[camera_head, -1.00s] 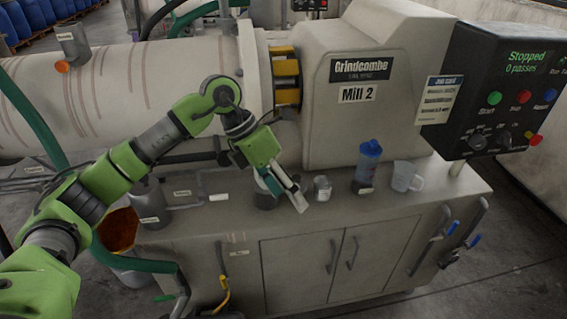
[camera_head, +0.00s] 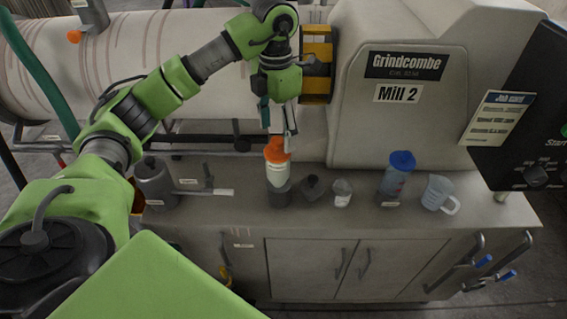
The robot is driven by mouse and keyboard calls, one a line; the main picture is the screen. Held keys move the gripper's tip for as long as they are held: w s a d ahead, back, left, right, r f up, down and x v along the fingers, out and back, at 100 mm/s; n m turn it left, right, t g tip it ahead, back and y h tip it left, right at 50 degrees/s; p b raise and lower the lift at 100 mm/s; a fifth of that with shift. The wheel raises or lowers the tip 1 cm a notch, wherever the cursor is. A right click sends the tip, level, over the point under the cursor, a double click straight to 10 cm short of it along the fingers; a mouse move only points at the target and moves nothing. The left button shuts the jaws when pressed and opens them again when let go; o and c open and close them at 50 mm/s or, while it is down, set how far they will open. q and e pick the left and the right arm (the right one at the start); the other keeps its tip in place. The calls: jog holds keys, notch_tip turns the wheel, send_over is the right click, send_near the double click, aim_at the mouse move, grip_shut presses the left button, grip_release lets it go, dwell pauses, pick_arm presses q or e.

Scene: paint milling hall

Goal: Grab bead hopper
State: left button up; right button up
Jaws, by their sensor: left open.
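My left gripper (camera_head: 278,126) points down, with its fingers apart and empty. Its fingertips are at the top of a white container with an orange cap (camera_head: 277,150). This container stands upright in a dark round holder (camera_head: 279,193) on the bench. A blue-capped clear container (camera_head: 396,178) stands further right. I see no label naming the bead hopper, so I cannot tell for sure which container it is. My right gripper is not in view.
The bench top (camera_head: 330,218) also holds a small dark piece (camera_head: 313,187), a small glass jar (camera_head: 342,192), a clear jug (camera_head: 439,194) and a grey canister (camera_head: 155,182). The mill housing (camera_head: 410,120) rises close behind. The bench front strip is clear.

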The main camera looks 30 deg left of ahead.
aim_at(276, 150)
pick_arm(q)
jog(key=f, duration=0.3)
jog(key=f+p, duration=0.1)
jog(key=f, duration=0.1)
jog(key=shift+s+f, duration=0.25)
jog(key=shift+s, duration=0.1)
jog(key=shift+w+f, duration=0.1)
jog(key=shift+f, duration=0.2)
notch_tip(276, 150, down, 4)
jog(key=p, duration=0.2)
jog(key=shift+d+p, duration=0.15)
jog(key=shift+p, duration=0.15)
jog(key=shift+f, duration=0.65)
jog(key=c, duration=1.8)
jog(key=shift+w+r, duration=0.1)
jog(key=shift+w, duration=0.05)
grip_shut()
